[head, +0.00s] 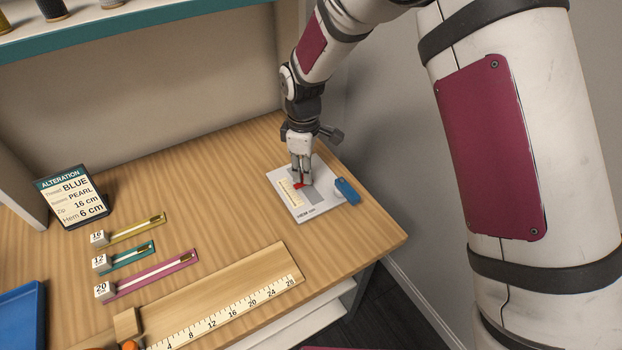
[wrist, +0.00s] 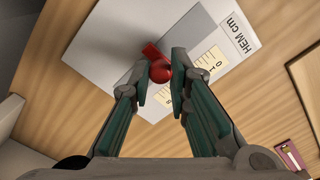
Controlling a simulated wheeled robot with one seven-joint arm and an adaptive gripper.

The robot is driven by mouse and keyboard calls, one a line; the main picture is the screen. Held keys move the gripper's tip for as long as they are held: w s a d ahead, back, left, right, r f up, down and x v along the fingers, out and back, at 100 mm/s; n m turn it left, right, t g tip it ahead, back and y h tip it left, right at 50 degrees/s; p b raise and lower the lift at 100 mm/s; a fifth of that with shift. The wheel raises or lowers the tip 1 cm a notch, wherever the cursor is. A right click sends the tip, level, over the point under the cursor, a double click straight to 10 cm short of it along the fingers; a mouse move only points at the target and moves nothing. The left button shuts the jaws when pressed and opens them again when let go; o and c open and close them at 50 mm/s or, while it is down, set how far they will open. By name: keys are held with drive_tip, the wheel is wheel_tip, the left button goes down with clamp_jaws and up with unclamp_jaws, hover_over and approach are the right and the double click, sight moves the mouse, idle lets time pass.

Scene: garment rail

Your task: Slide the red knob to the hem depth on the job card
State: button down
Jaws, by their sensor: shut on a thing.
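The red knob (head: 299,185) sits on the white hem gauge plate (head: 312,214) at the right of the desk. In the wrist view the knob (wrist: 160,71) is between the fingertips of my gripper (wrist: 159,76), beside a cream scale (wrist: 207,68). My gripper (head: 301,172) points down over the plate and is shut on the knob. The fingers hide much of the scale, and I cannot read the knob's setting. The job card (head: 71,196) stands at the left and reads Hem 6 cm, with Blue, Pearl and Zip 16 cm above.
A blue object (head: 346,190) lies at the plate's right edge. Several zips with number tags, one of them pink (head: 153,274), lie left of centre. A wooden ruler board (head: 215,300) lies in front. A blue tray (head: 22,318) is at the lower left.

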drive_tip(key=shift+w+a, duration=0.45)
drive_tip(key=shift+w, duration=0.15)
drive_tip(key=c, duration=1.5)
unclamp_jaws()
wheel_tip(320, 180, up, 12)
